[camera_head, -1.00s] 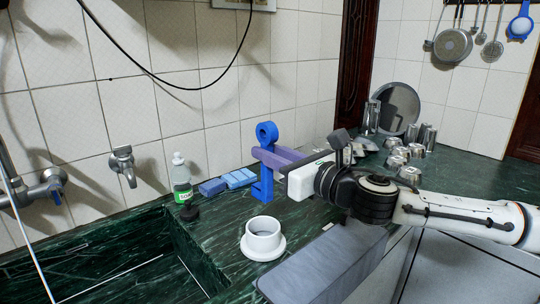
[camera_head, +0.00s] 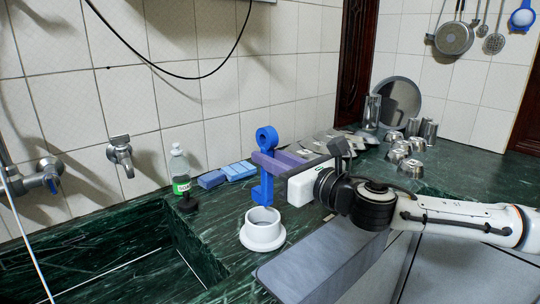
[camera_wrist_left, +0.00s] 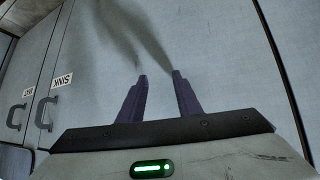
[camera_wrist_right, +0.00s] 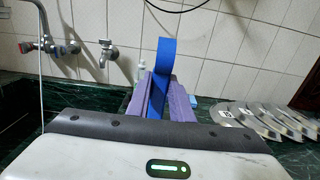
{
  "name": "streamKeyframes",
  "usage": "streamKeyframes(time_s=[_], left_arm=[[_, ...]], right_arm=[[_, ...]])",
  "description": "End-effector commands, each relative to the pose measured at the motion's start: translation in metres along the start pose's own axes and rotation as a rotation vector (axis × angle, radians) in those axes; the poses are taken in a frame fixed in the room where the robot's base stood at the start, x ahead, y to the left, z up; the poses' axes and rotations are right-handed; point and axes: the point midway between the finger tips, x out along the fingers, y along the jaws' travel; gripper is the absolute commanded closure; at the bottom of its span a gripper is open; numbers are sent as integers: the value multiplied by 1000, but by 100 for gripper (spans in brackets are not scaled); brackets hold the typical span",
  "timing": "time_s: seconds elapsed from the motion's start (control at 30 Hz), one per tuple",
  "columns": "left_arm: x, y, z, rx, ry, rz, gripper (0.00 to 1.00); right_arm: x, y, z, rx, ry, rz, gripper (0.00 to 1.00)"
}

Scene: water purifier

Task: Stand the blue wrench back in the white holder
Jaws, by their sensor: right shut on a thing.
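The blue wrench (camera_head: 266,190) is upright, ring end up, in the head view. My right gripper (camera_head: 262,160) is shut on its shaft from the right. The wrench also shows between the purple fingers in the right wrist view (camera_wrist_right: 165,55). The white holder (camera_head: 262,238) is a round cup with a wide flange, standing on the counter. The wrench's lower end appears just at the holder's back rim; I cannot tell whether it is above or behind it. My left gripper (camera_wrist_left: 160,76) is open and empty, facing a grey cabinet front; the head view does not show it.
The dark green counter (camera_head: 225,225) has a sink at the left. A soap bottle (camera_head: 180,172) and blue sponges (camera_head: 228,175) stand behind the wrench. Fanned plates (camera_wrist_right: 262,120) and metal cups (camera_head: 410,150) lie further right. Taps (camera_head: 120,155) are on the tiled wall.

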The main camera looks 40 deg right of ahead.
Motion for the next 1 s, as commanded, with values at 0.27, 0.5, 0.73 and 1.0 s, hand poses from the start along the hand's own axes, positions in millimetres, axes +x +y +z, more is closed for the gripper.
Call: streamKeyframes(time_s=[0.27, 0.5, 0.73, 1.0], left_arm=[[10, 1, 10, -6, 7, 6, 69], [18, 0, 20, -8, 4, 10, 69], [25, -1, 26, -6, 9, 12, 69], [32, -3, 33, -7, 10, 14, 69]], right_arm=[[0, 0, -26, 0, 0, 0, 100], [0, 0, -45, 0, 0, 0, 100], [0, 0, -63, 1, 0, 0, 100], [0, 0, -81, 1, 0, 0, 100]])
